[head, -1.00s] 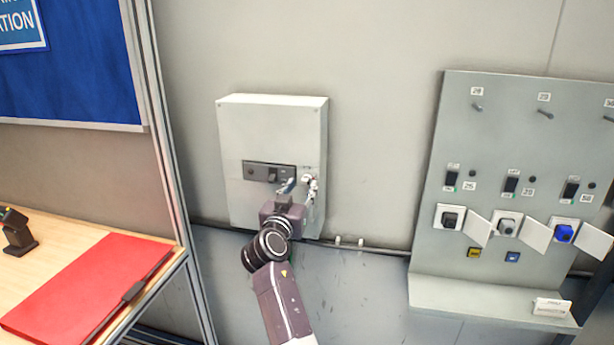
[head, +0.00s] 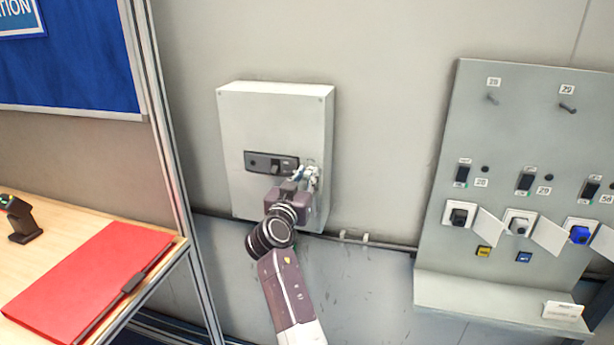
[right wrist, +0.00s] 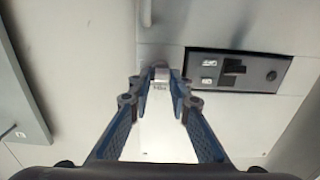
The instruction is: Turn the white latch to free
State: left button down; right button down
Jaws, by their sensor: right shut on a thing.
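My right gripper (head: 305,178) is at the right part of the front of the grey wall box (head: 275,115). In the right wrist view its two blue fingertips (right wrist: 161,78) are close together on the small white latch (right wrist: 161,72). A small label with text too blurred to read lies beside the latch. In the head view the fingers hide the latch. My left gripper is not in view.
A dark switch panel (head: 264,161) with a black knob sits on the box, left of my gripper; it also shows in the right wrist view (right wrist: 215,62). A grey board (head: 520,110) with switches and open flaps stands right. A desk with a red folder (head: 85,280) is left.

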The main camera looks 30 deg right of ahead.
jog(key=shift+n, duration=0.7)
jog(key=n, duration=0.3)
jog(key=shift+b, duration=0.35)
jog(key=n, duration=0.4)
jog(key=shift+w+p, duration=0.1)
jog(key=shift+p, duration=0.2)
jog(key=n+p, duration=0.1)
jog(key=n, duration=0.3)
jog(key=shift+p, duration=0.4)
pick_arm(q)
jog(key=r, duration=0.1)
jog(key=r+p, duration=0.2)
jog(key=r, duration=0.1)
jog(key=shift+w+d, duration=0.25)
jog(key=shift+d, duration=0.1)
pick_arm(e)
jog(key=n, duration=0.5)
jog(key=shift+w, duration=0.1)
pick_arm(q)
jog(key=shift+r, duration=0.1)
pick_arm(e)
jog(key=shift+n, duration=0.3)
